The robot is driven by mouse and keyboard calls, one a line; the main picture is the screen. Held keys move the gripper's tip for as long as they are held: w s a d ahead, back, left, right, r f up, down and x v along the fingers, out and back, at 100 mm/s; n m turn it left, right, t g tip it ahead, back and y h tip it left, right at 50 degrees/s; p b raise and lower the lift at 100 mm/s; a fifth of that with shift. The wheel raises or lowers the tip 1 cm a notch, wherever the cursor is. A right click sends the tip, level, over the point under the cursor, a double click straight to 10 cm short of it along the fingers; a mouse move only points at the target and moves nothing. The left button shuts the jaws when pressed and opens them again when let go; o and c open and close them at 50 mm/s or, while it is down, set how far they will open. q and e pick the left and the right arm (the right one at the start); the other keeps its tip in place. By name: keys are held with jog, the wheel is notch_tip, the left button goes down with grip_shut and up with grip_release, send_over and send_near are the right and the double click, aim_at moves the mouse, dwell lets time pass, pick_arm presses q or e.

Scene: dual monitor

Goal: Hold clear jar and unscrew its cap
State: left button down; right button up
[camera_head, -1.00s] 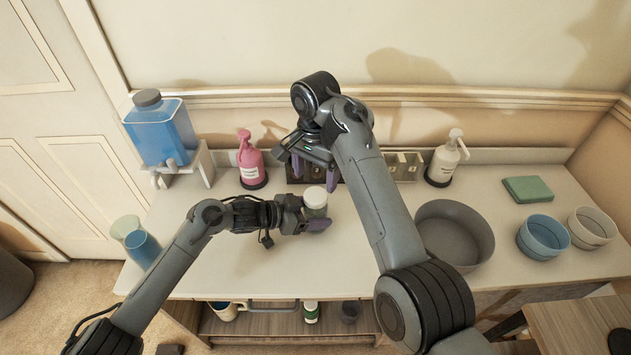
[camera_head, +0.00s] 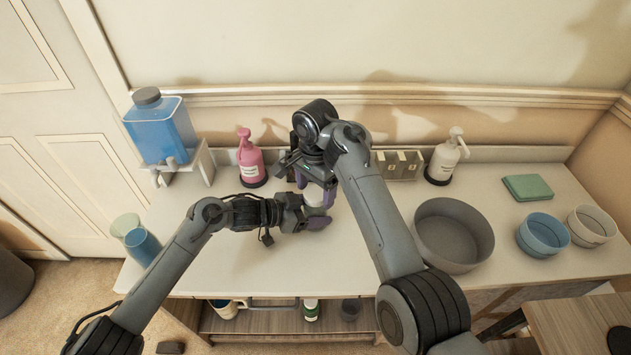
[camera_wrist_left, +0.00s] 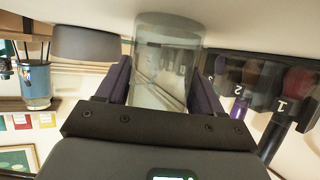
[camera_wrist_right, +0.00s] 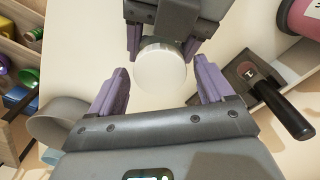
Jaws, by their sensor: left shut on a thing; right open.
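The clear jar (camera_head: 315,212) stands on the white table with its pale cap (camera_wrist_right: 160,66) facing up. My left gripper (camera_head: 307,212) is shut around the jar's side; the left wrist view shows the clear jar body (camera_wrist_left: 165,60) between its two purple fingers. My right gripper (camera_head: 316,190) is over the jar from above, open. In the right wrist view its fingers (camera_wrist_right: 160,88) lie to either side of the cap, with gaps visible. In the head view the cap is mostly hidden by the right gripper.
A pink pump bottle (camera_head: 250,160) and a blue dispenser (camera_head: 162,132) stand behind and left. A numbered rack (camera_head: 400,164) is behind the right arm. A grey bowl (camera_head: 452,262) sits to the right.

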jog(key=shift+f, duration=0.15)
jog(key=c, duration=1.1)
jog(key=shift+n, duration=1.7)
jog(key=o, duration=1.2)
